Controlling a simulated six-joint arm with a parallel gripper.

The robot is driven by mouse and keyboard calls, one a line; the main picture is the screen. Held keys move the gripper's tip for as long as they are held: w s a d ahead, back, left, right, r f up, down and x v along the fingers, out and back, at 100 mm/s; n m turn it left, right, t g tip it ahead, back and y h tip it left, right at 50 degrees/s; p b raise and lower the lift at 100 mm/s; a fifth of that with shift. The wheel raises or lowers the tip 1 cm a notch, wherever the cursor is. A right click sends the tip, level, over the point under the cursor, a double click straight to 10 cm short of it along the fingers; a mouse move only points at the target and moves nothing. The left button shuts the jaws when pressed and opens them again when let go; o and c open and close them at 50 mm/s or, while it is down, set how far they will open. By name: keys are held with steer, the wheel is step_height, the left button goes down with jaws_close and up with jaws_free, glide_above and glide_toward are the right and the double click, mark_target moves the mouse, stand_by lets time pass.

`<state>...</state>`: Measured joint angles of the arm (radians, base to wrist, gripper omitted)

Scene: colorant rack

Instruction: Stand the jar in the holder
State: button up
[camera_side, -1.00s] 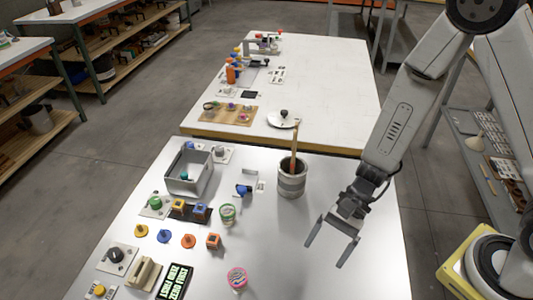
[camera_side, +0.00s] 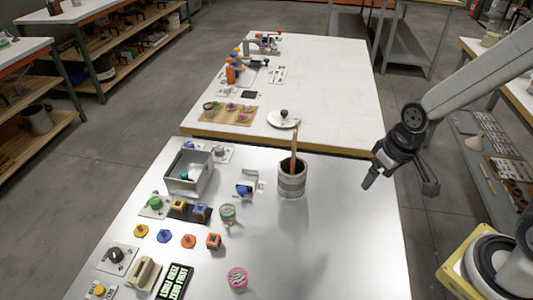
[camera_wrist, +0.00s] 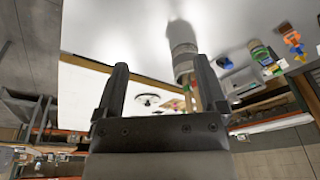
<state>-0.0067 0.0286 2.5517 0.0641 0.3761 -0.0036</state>
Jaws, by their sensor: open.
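Two small jars stand on the near table in the side view: one with a green rim (camera_side: 228,213) and one with a pink patterned top (camera_side: 237,278). I cannot tell which is the task's jar. A cream slotted block (camera_side: 144,274) at the lower left may be the holder; I cannot be sure. My gripper (camera_side: 400,186) is open and empty, raised by the table's right edge, far right of both jars. In the wrist view its fingers (camera_wrist: 162,62) are spread with nothing gripped.
A grey crock (camera_side: 291,184) with a wooden stick stands near the table's back edge; it also shows in the wrist view (camera_wrist: 183,50). A grey open bin (camera_side: 207,180) and several small coloured pieces are on the left. The table's right side is clear.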

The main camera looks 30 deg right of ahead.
steer(key=shift+w+d+r+n, duration=0.25)
steer(key=shift+d+r+n, duration=0.05)
steer(key=shift+o, duration=0.4)
steer(key=shift+a, duration=0.1)
steer(key=m+g+y, duration=0.1)
steer(key=m+y, duration=0.3)
steer(key=m, duration=1.7)
glide_above(237, 281)
steer(key=s+d, duration=0.1)
steer(key=s, duration=0.1)
steer(key=shift+w+d+f, duration=0.1)
steer(key=shift+f, duration=3.8)
steer(key=shift+w+d+f, duration=0.1)
steer(key=shift+f, duration=3.75)
steer(key=shift+f, duration=0.15)
steer(key=shift+x, duration=2.45)
